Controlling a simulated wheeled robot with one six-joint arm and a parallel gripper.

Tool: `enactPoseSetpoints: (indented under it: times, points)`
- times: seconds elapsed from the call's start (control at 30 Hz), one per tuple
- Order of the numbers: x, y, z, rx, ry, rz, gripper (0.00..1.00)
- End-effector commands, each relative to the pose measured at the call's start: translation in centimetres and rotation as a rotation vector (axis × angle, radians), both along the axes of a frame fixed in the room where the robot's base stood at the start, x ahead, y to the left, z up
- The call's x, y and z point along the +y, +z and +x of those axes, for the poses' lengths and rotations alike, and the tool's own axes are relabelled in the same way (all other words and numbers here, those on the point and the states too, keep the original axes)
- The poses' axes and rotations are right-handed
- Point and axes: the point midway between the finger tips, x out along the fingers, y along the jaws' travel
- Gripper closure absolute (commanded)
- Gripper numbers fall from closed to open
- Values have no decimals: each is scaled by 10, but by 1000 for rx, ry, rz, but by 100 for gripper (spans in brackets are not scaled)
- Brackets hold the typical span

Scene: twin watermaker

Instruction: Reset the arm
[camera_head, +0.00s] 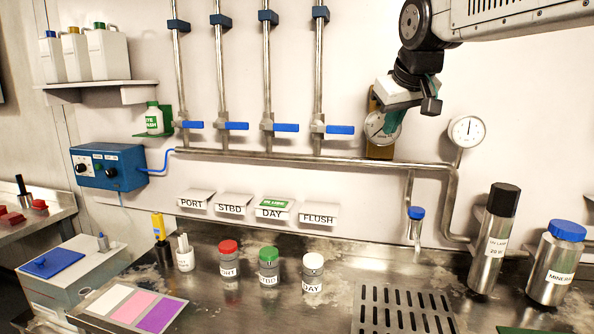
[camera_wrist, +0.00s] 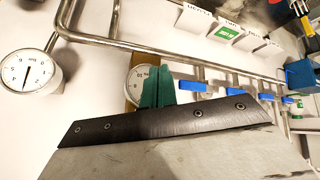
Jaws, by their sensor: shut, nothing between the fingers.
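My gripper (camera_head: 392,122) is in the upper right of the head view, at the end of my arm, raised well above the counter in front of the wall. Its green fingers are together with nothing between them. The fingers also show in the wrist view (camera_wrist: 157,86), beyond a dark bar. Behind them is a round gauge (camera_head: 376,127) on a brown backing, partly hidden by the gripper. I cannot tell whether the fingers touch it.
A second gauge (camera_head: 467,131) is to the right. Pipes with blue valve handles (camera_head: 340,129) are to the left. Jars with red (camera_head: 229,262), green (camera_head: 268,266) and white (camera_head: 313,272) lids stand on the metal counter, near a drain grate (camera_head: 402,308). Tall bottles (camera_head: 495,238) stand at right.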

Motion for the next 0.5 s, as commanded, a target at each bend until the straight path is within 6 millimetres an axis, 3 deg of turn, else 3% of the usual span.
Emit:
enactPoseSetpoints:
  times: [0.03,0.2,0.4,0.5]
  points:
    - [-3,-25,-25,69,-21,11,100]
    - [-15,-106,-128,299,-110,50,100]
    - [-26,-186,-254,505,-205,82,100]
    - [-30,-217,-302,563,-238,93,100]
